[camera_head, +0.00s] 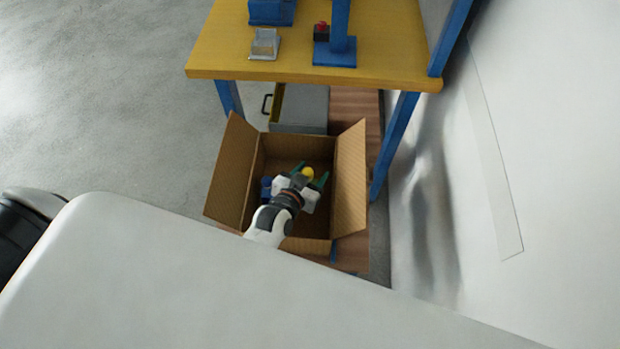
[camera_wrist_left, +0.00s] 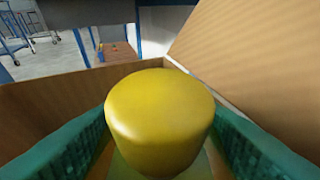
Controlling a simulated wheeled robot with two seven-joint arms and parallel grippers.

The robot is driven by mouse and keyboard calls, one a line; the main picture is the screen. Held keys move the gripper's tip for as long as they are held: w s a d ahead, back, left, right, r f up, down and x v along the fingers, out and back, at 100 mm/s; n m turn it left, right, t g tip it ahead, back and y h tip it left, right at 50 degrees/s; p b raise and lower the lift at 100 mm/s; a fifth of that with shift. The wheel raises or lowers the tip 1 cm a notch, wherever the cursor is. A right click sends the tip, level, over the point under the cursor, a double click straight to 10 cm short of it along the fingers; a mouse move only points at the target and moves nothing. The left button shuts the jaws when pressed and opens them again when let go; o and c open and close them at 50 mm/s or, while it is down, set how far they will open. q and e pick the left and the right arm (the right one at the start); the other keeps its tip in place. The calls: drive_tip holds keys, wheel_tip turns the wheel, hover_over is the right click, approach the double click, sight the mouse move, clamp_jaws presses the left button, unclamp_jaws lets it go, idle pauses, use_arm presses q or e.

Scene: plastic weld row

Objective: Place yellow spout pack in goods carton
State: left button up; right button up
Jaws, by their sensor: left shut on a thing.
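The goods carton (camera_head: 232,180) is an open cardboard box with its flaps spread, standing below the yellow table. My left gripper (camera_head: 310,174) reaches down into the carton's opening and is shut on the yellow spout pack (camera_head: 307,173). In the left wrist view the rounded yellow top of the pack (camera_wrist_left: 160,118) sits between the two green fingers, with carton walls around it. The lower part of the pack is hidden. I cannot tell whether it touches the carton's floor. My right gripper is not in view.
A yellow table (camera_head: 380,65) with blue legs stands behind the carton. It bears a blue stand with a red-topped part (camera_head: 321,32) and a small metal block (camera_head: 265,44). A grey drawer (camera_head: 300,106) sits beneath. A blue item (camera_head: 266,186) shows inside the carton beside my gripper.

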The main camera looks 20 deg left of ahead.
use_arm(q)
drive_tip(key=shift+f, duration=1.3)
drive_tip(key=shift+f+b, duration=0.5)
drive_tip(key=shift+f, duration=0.1)
drive_tip(key=o, duration=1.4)
drive_tip(key=shift+r, duration=0.15)
drive_tip(key=r+p+v, duration=0.1)
drive_tip(key=p+v, duration=0.1)
drive_tip(key=v, duration=1)
